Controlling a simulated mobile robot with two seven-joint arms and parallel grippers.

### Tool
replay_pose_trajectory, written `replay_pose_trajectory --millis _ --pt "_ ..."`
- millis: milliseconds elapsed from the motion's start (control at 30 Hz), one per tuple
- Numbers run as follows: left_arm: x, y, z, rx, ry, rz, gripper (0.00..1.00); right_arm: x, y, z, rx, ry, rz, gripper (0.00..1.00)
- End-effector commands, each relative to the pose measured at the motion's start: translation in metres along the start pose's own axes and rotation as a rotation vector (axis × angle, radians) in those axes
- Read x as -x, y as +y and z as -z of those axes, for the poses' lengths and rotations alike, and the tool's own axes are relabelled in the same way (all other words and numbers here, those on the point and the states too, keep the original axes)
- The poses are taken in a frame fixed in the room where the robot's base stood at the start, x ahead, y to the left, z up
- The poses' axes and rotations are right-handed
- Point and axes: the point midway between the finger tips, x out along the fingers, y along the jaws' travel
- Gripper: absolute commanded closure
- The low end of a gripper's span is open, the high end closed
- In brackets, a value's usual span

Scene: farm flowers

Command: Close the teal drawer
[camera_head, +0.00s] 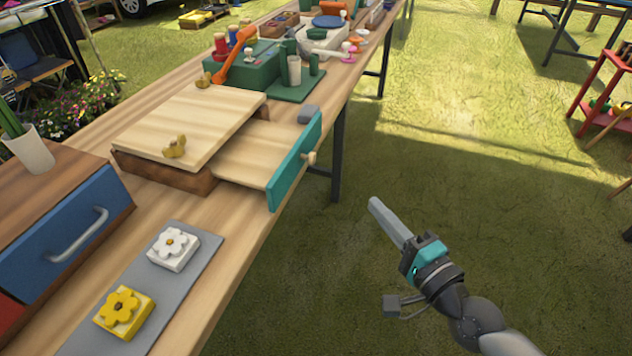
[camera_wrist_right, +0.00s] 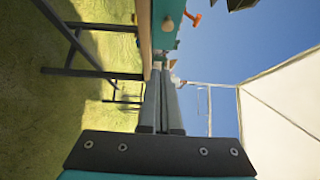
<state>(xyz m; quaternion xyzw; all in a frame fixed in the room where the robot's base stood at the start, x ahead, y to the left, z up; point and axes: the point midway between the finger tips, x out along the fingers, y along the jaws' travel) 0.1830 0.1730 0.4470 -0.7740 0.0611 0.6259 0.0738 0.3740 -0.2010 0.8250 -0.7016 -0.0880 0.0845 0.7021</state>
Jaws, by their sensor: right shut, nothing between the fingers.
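The teal drawer (camera_head: 296,162) is pulled out of a low wooden box (camera_head: 190,125) on the long table. Its teal front faces right and reaches past the table's edge; a small round wooden knob (camera_head: 309,158) sits on it. My right gripper (camera_head: 377,206) is to the right of the drawer front, over the grass, apart from it. Its fingers are shut and empty. In the right wrist view, the fingers (camera_wrist_right: 161,100) lie together, and the teal front with its knob (camera_wrist_right: 167,25) shows above their tips. My left gripper is not in view.
A grey mat (camera_head: 195,240) with a white flower block (camera_head: 173,249) and a yellow flower block (camera_head: 124,312) lies in front of the box. A blue-drawer cabinet (camera_head: 65,230) stands at left. Open grass lies right.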

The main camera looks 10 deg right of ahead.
Motion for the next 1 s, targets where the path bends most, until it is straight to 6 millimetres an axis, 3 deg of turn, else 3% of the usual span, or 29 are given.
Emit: replay_pose_trajectory --millis 267,867,1000 --pt "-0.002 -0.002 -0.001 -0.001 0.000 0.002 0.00 -0.014 -0.009 -0.002 -0.026 -0.003 0.022 1.00" --pt "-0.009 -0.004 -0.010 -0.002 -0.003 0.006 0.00 -0.099 -0.009 -0.003 -0.025 -0.005 0.020 1.00" --pt "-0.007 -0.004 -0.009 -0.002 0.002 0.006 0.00 -0.112 -0.010 -0.014 -0.026 -0.005 0.018 1.00"
